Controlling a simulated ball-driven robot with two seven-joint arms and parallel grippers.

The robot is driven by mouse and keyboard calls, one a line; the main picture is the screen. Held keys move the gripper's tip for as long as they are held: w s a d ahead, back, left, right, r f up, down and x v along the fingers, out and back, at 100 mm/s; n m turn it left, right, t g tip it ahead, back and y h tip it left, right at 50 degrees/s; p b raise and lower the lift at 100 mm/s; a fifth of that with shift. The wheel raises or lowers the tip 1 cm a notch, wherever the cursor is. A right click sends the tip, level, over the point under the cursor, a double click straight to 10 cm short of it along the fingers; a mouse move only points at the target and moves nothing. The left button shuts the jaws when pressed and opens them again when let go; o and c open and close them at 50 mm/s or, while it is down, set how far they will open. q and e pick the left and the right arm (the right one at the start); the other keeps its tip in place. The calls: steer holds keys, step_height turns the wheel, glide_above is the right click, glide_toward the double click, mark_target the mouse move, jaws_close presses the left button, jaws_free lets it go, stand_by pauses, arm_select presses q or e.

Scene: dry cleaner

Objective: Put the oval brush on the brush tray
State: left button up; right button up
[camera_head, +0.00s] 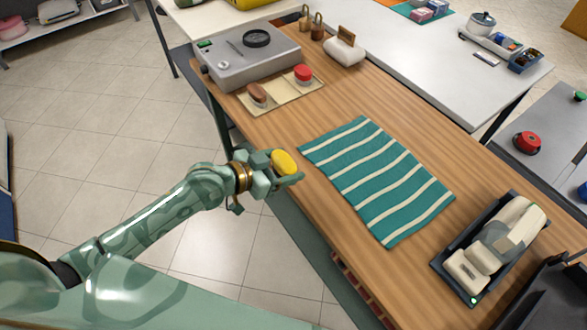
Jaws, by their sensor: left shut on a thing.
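My left gripper (286,172) is shut on a yellow oval thing (284,161), which looks like the oval brush. It holds it at the near left edge of the wooden table, left of the striped cloth. The fingers hide the lower part of the brush. The flat beige brush tray (283,99) lies on the table farther back, in front of the grey machine. A brown brush (257,94) and a red-topped brush (303,74) sit on it. My right gripper is not in view.
A green and white striped cloth (378,180) lies mid-table. A grey machine (248,62) stands behind the tray, and a white block with a wooden top (344,49) to its right. A dark tray (456,282) with pale items stands at right. Bare wood lies between cloth and tray.

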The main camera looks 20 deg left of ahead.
arm_select(q)
steer(key=w+f+b, duration=0.3)
steer(key=w+f, duration=0.3)
steer(key=shift+w+d+f+b, duration=0.1)
steer(key=shift+w+f+b, duration=0.1)
steer(key=shift+b, duration=0.2)
steer(key=f+b, duration=0.2)
steer(key=f, duration=0.1)
steer(key=shift+w+f, duration=0.15)
steer(key=shift+w, duration=0.25)
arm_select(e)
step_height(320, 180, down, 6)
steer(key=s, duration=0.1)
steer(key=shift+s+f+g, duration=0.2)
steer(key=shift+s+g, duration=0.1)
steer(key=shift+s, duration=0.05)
arm_select(q)
steer(key=shift+f, duration=0.15)
steer(key=o, duration=1)
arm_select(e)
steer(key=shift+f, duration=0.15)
arm_select(q)
steer(key=shift+s, duration=0.1)
